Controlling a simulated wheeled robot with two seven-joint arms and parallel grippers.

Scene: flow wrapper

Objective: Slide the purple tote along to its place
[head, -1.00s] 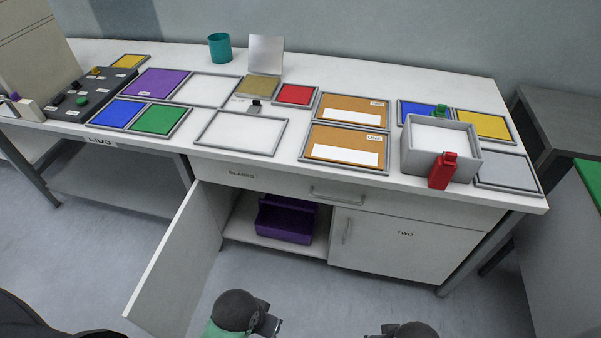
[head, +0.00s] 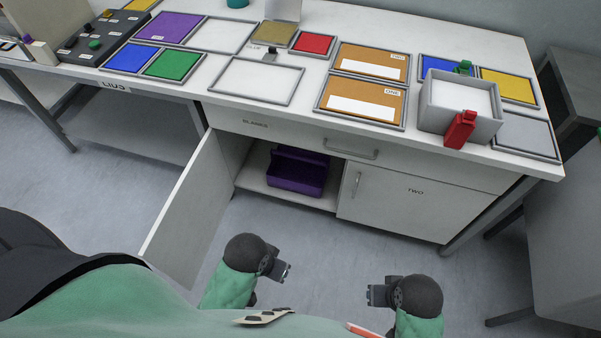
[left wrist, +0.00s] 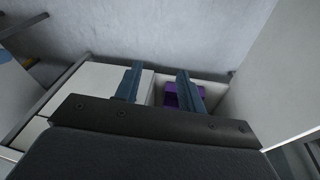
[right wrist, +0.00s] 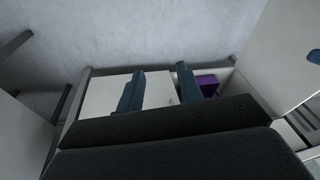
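The purple tote (head: 296,176) sits inside the open lower cupboard, on its floor (head: 250,175), below the counter. It also shows in the left wrist view (left wrist: 172,98), partly hidden by a finger, and in the right wrist view (right wrist: 207,85). My left gripper (head: 286,271) is in front of the cupboard, apart from the tote, with its fingers spread and nothing between them. My right gripper (head: 371,294) is farther right, in front of the closed door, also apart from the tote. Its fingers stand apart and empty in the right wrist view (right wrist: 158,92).
The open cupboard door (head: 188,215) swings out to the left of the opening. The door marked TWO (head: 405,200) is shut. The floor before the cupboard is clear.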

